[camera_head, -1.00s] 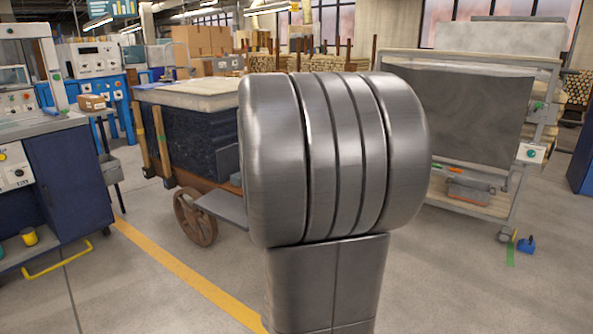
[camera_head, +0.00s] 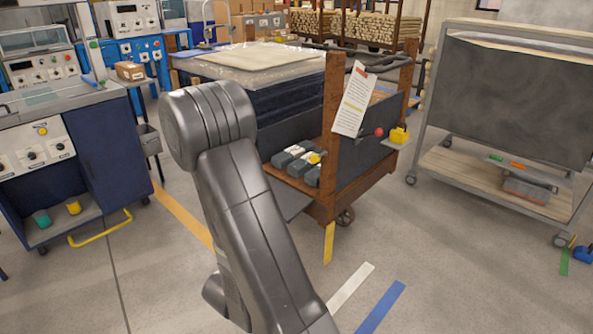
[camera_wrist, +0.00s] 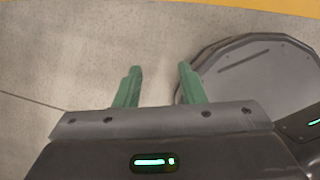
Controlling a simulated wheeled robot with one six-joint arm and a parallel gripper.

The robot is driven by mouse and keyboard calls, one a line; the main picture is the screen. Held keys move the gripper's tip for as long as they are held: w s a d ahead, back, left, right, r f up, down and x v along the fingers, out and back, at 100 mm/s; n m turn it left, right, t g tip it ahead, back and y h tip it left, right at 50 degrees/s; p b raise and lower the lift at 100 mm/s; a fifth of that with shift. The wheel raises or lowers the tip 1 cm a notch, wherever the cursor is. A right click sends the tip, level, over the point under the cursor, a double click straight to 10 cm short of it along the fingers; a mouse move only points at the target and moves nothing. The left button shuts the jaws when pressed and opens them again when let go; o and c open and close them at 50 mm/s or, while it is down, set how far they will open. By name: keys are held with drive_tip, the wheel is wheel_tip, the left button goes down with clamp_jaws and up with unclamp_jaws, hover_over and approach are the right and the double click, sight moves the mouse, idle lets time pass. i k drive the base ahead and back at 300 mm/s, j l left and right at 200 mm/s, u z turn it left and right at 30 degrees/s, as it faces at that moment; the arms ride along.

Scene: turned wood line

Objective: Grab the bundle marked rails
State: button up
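No bundle with a readable "rails" mark shows in either view. Stacked bundles of pale wood pieces (camera_head: 375,28) lie on a rack at the back of the head view; any marks on them are too small to read. My gripper (camera_wrist: 160,70) shows in the wrist view with its two green fingers apart and nothing between them, above bare grey floor. In the head view my arm fills the middle foreground and its gripper end is not seen.
A wooden-posted cart (camera_head: 325,205) with a hanging paper (camera_head: 354,100) and several grey blocks stands ahead. A wheeled rack with a dark panel (camera_head: 515,98) is at right, a blue machine cabinet (camera_head: 108,150) at left. Taped floor (camera_head: 440,270) in front is clear.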

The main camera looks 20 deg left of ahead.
sight(280, 161)
drive_tip(key=i+j+z, duration=0.15)
drive_tip(key=i+j, duration=0.75)
drive_tip(key=i, duration=0.3)
drive_tip(key=i+j+z, duration=0.1)
drive_tip(key=i+j, duration=0.95)
drive_tip(key=i, duration=0.1)
